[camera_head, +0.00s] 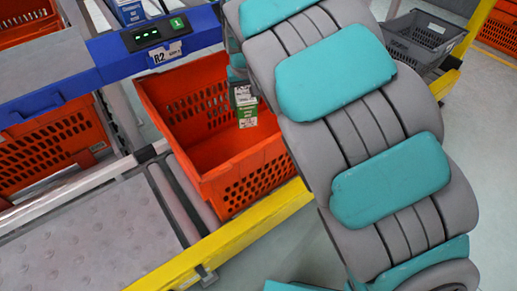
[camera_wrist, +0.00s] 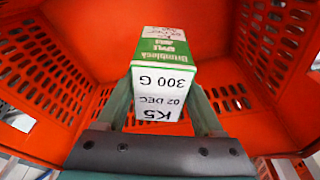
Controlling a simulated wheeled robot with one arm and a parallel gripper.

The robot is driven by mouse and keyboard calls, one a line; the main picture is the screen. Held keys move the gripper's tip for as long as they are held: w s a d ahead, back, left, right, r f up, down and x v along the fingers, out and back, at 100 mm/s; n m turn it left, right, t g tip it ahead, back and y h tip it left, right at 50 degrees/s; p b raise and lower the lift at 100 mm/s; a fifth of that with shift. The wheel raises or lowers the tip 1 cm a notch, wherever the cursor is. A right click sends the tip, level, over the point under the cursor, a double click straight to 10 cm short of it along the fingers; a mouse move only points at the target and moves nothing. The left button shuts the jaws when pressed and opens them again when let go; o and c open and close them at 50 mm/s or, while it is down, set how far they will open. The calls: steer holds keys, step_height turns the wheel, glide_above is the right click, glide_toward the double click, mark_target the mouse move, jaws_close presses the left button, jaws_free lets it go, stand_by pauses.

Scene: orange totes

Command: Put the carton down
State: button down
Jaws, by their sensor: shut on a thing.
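The carton (camera_wrist: 163,62) is a green and white box with printed text, reading "300 G" and "K5" on its near face. My gripper (camera_wrist: 163,100) is shut on it, with a finger on each side. In the head view the carton (camera_head: 246,106) shows inside the orange tote (camera_head: 262,160), near its right side. My arm hides the tote's right part and my gripper is mostly hidden there. In the wrist view the tote's perforated walls (camera_wrist: 270,50) surround the carton. I cannot tell whether the carton touches the floor of the tote.
The tote stands on rollers behind a yellow rail (camera_head: 225,243). A blue beam (camera_head: 130,48) with a lit display runs behind it. Another orange tote (camera_head: 55,150) is at the left, and a grey crate (camera_head: 425,40) is at the upper right.

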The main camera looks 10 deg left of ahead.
mark_target(248, 126)
steer(key=s+x, duration=0.1)
steer(key=x, duration=0.5)
steer(key=s+d+x, duration=0.1)
steer(key=x, duration=0.6)
steer(key=s+d+f+x, duration=0.1)
steer(key=s+x, duration=0.1)
steer(key=x, duration=0.4)
steer(key=shift+f, duration=0.7)
steer(key=shift+w, duration=0.1)
steer(key=shift+f, duration=0.4)
steer(key=shift+c, duration=0.2)
jaws_free()
steer(key=shift+r, duration=0.1)
steer(key=shift+r, duration=0.1)
steer(key=shift+r, duration=0.45)
steer(key=v, duration=1.1)
steer(key=shift+r, duration=0.3)
